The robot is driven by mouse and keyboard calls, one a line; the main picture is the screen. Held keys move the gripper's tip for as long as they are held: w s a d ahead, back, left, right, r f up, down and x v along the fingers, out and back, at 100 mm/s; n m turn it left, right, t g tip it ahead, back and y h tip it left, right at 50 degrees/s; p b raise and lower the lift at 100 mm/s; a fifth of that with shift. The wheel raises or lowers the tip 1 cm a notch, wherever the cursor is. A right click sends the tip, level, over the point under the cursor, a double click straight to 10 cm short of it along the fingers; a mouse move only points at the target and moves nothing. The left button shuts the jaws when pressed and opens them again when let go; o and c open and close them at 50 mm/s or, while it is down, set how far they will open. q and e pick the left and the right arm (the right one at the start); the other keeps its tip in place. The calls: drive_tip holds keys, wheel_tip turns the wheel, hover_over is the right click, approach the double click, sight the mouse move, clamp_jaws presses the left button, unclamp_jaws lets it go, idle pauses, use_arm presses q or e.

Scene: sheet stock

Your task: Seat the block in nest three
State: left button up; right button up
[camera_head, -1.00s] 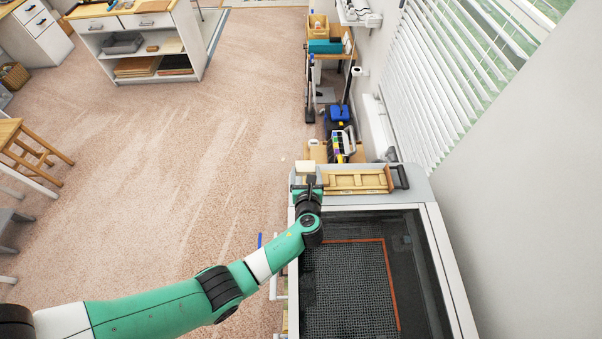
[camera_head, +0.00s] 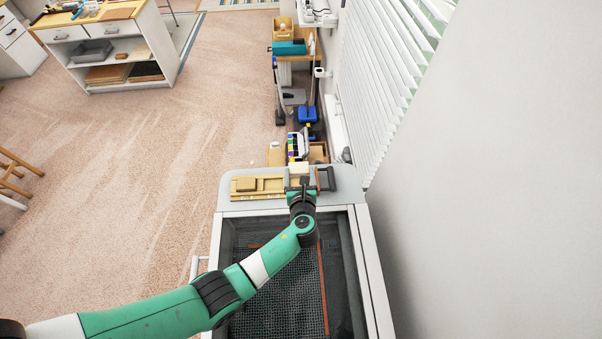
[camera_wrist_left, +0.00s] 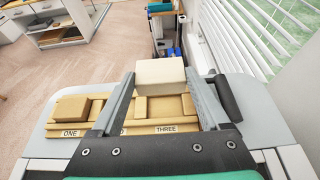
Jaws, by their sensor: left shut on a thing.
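A cream block (camera_head: 299,168) is held between the fingers of my left gripper (camera_head: 300,182). In the left wrist view the block (camera_wrist_left: 160,72) sits between both fingertips, above the far side of a tan nest board (camera_wrist_left: 160,122). The board has labels "ONE" and "THREE" (camera_wrist_left: 166,129); the middle label is mostly hidden by a finger. The block is roughly in line with the "THREE" label, and I cannot tell whether it touches the board. The board also shows in the head view (camera_head: 270,186). My right gripper is not in view.
A tan piece (camera_wrist_left: 71,107) lies on the board by the "ONE" label. A dark handle (camera_wrist_left: 226,97) stands just right of my gripper. The board rests on a grey ledge (camera_head: 345,183) behind a dark mesh bed (camera_head: 275,295). A wall lies to the right.

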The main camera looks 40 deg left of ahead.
use_arm(q)
wheel_tip(320, 180, down, 6)
drive_tip(key=b, duration=0.5)
drive_tip(key=shift+d+r, duration=0.1)
drive_tip(key=shift+r, duration=0.05)
idle(1.6)
drive_tip(key=shift+f+b, duration=0.8)
drive_tip(key=shift+f, duration=0.3)
drive_tip(key=o, duration=1.2)
drive_tip(key=shift+r, duration=0.1)
